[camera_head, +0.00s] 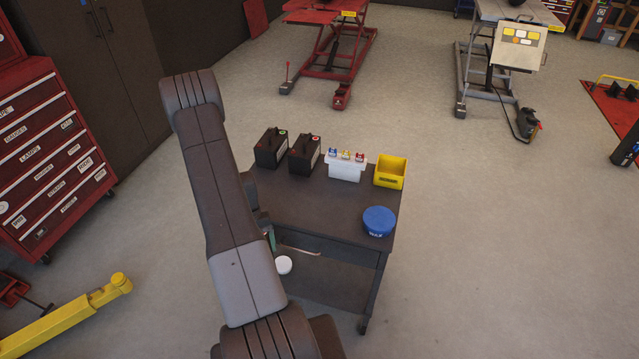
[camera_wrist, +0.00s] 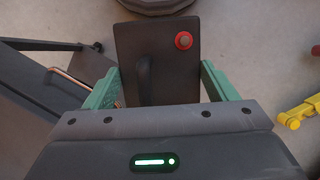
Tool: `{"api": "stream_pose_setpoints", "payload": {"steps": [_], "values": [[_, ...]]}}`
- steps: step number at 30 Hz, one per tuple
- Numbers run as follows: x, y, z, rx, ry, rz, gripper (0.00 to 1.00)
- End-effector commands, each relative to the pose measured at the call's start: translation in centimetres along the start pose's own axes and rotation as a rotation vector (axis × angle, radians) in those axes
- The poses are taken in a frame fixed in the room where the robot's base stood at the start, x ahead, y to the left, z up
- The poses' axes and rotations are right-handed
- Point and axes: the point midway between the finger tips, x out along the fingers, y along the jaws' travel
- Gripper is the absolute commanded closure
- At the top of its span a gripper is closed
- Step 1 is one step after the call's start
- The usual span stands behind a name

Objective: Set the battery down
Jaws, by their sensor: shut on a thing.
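In the wrist view, a dark battery (camera_wrist: 157,55) with a red round terminal cap and a black handle is held between the green fingers of my gripper (camera_wrist: 158,86). The fingers press on its left and right sides. Pale floor shows around it, with dark cart parts to the left. In the head view, my arm hides the battery and most of the gripper; a bit of green finger shows beside the cart (camera_head: 335,218). Two other black batteries stand on the cart top: one at the left (camera_head: 270,148) and one beside it (camera_head: 304,153).
A white box with coloured tops (camera_head: 345,167), a yellow bin (camera_head: 390,172) and a blue round tub (camera_head: 379,221) share the cart top. Its middle is bare. A white round item (camera_head: 284,264) shows lower down. A red tool cabinet (camera_head: 50,150) and yellow jack (camera_head: 75,315) stand left.

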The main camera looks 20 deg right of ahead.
Motion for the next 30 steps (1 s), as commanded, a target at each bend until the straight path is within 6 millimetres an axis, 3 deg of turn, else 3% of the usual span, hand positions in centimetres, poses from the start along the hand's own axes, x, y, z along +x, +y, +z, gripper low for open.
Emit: {"api": "stream_pose_setpoints", "payload": {"steps": [11,30], "values": [[-3.4,2.6,1.2,-0.409,0.01,0.145,0.92],[-12.4,10.5,4.4,-1.604,0.03,0.571,0.92]]}}
